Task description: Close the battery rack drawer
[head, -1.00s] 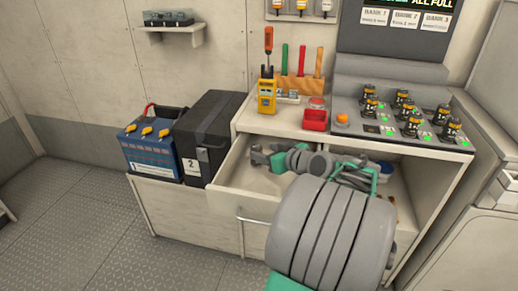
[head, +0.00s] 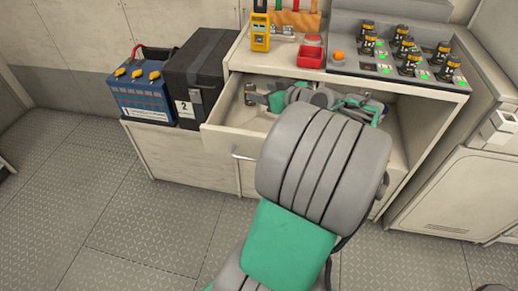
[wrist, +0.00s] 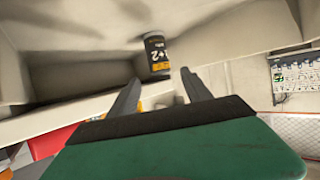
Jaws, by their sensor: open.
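The battery rack drawer (head: 225,140) stands pulled out below the counter in the head view, its front panel facing the lower left. Its bar handle (head: 241,155) shows just left of my arm, which hides the right part of the front. My gripper (head: 252,93) reaches leftward over the open drawer. In the wrist view my gripper (wrist: 160,84) has its two fingers spread with nothing held between them. A dark battery with an orange label (wrist: 156,55) shows beyond the fingertips; the gap to it is hard to judge.
Several batteries stand in the charger (head: 395,58) on the counter, beside a red bin (head: 311,54) and a yellow meter (head: 260,35). A blue battery (head: 145,92) and black case (head: 197,82) stand left of the drawer. The floor (head: 110,215) in front is clear.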

